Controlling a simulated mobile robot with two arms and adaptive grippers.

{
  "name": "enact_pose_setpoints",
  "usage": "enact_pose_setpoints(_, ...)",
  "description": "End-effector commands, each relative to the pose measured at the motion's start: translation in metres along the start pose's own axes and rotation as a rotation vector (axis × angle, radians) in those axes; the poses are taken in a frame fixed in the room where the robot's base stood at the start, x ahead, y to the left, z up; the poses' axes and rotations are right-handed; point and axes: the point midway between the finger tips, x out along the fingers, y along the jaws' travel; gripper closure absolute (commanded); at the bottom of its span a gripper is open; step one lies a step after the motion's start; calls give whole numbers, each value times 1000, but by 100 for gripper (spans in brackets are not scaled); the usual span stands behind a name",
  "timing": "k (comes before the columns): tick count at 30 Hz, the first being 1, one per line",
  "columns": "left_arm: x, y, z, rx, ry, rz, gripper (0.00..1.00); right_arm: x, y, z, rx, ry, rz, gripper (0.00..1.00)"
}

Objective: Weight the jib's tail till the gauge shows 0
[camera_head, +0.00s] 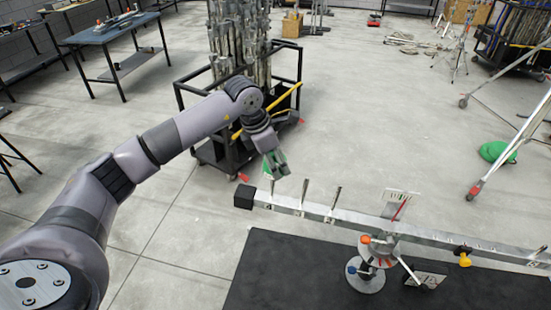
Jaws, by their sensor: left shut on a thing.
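The jib's metal beam (350,216) runs from a black end block (243,197) on the left to the right edge. Several upright pegs (304,193) stand on its left part. A round pivot stand (367,277) carries it. The gauge (402,203) is a pale plate with a red needle; its reading is too small to tell. My left gripper (277,170) is above the beam's left end, near the leftmost peg. It is shut on a small green thing (268,171), mostly hidden by the fingers. I cannot tell whether that touches the peg. My right gripper is out of view.
A black mat (285,270) lies under the stand. A black cart (210,150) with upright metal stands is behind my left arm. A green bag (497,152) lies on the floor at right, near a tripod leg (510,150).

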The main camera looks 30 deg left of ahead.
Motion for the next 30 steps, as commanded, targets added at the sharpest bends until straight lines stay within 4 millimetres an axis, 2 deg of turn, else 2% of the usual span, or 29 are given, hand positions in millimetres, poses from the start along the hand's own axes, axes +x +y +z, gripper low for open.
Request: enact_pose_setpoints(30,41,1,-16,0,-5,2,89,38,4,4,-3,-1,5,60)
